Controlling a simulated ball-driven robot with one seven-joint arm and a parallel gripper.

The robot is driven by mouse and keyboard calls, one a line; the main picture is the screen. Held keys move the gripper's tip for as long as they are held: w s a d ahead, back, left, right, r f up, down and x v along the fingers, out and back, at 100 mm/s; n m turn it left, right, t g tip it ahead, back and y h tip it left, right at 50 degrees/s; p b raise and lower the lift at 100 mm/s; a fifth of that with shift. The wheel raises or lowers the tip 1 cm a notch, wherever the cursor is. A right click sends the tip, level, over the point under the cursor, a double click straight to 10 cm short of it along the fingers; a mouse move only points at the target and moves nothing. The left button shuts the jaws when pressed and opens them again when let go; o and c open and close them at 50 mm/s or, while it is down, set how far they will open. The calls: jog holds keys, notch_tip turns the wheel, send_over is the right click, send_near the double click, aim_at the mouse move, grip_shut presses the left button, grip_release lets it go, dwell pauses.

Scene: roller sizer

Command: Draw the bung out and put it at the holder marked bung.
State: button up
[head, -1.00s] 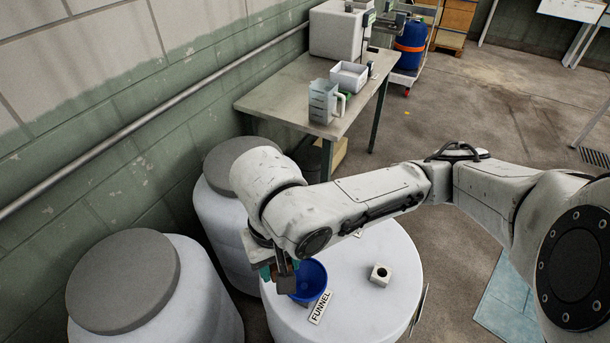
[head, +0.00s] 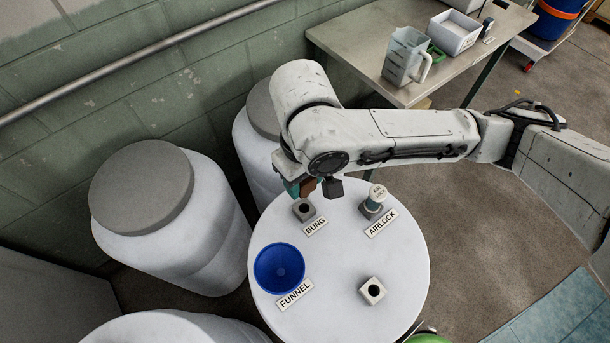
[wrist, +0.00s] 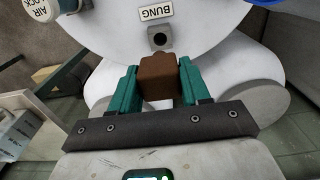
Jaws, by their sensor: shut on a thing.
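My gripper (wrist: 159,88) is shut on the brown bung (wrist: 158,74), with a green finger on each side of it in the wrist view. In the head view the bung (head: 308,186) is partly hidden between the fingers, above the far edge of the white round top (head: 335,258). The bung holder (head: 304,210) is a small grey block with a dark, empty hole, beside the BUNG label (head: 316,226). In the wrist view the holder (wrist: 160,39) lies just beyond the bung, which is apart from it.
The airlock (head: 376,198) stands in its holder at right. A blue funnel (head: 279,269) sits at left, and an empty grey block (head: 372,291) stands near the front. Lidded white drums (head: 170,230) flank the top. A table (head: 350,40) with a jug (head: 404,56) is behind.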

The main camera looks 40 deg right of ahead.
aim_at(304, 194)
jog(key=shift+r, duration=0.1)
jog(key=shift+f+b, duration=2)
jog(key=shift+f, duration=1)
jog(key=shift+f+b, duration=0.75)
jog(key=shift+f, duration=0.95)
jog(key=o, duration=1.1)
notch_tip(304, 194, up, 11)
jog(key=shift+f+p, duration=0.1)
jog(key=shift+p, duration=1)
